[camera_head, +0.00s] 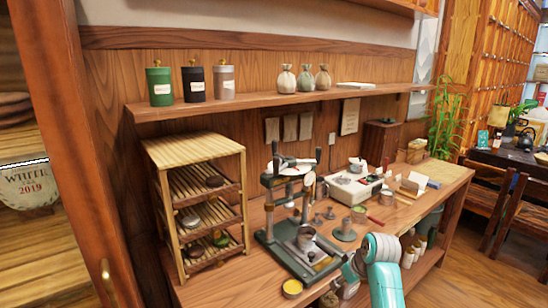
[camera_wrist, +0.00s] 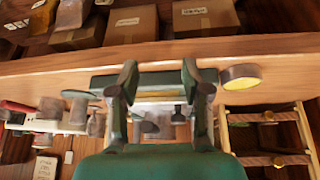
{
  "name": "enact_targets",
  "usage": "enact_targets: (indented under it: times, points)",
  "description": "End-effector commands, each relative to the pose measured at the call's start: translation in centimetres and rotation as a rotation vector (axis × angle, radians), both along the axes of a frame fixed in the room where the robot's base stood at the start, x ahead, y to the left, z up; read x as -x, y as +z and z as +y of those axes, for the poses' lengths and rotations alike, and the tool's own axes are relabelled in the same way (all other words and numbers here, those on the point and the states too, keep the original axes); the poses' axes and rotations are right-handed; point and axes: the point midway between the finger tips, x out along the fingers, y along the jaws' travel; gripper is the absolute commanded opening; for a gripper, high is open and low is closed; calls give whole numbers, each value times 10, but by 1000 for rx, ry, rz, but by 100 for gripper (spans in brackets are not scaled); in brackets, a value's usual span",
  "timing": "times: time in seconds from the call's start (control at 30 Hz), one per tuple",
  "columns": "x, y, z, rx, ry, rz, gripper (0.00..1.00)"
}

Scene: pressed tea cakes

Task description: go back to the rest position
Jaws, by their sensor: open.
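My gripper (camera_wrist: 160,78) shows in the wrist view with its two dark green fingers spread apart and nothing between them. In the head view my teal arm rises at the bottom, in front of the workbench (camera_head: 450,183); the gripper's fingers cannot be made out clearly there. The wrist view appears upside down, with the bench's front edge (camera_wrist: 270,48) running across it. Beyond the fingers is the green base of the press (camera_head: 268,225). A round tin with a yellow top (camera_head: 292,287) stands at the bench's front edge and also shows in the wrist view (camera_wrist: 241,77).
A slatted rack (camera_head: 195,148) with round cakes stands at the left. A white scale (camera_head: 345,190) and small tools crowd the bench's middle. A wall shelf (camera_head: 250,101) holds canisters and pouches above. Cardboard boxes (camera_wrist: 205,18) lie below the bench. Open floor (camera_head: 480,280) is at the right.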

Motion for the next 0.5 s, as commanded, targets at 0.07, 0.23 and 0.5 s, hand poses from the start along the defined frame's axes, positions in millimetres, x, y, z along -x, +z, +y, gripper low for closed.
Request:
enact_targets:
  times: [0.07,0.23,0.5]
  points:
    - [14,-31,3,-5,-25,-15,48]
    - [48,-90,8,-17,-91,-70,48]
    - [116,-163,13,-36,-189,-163,48]
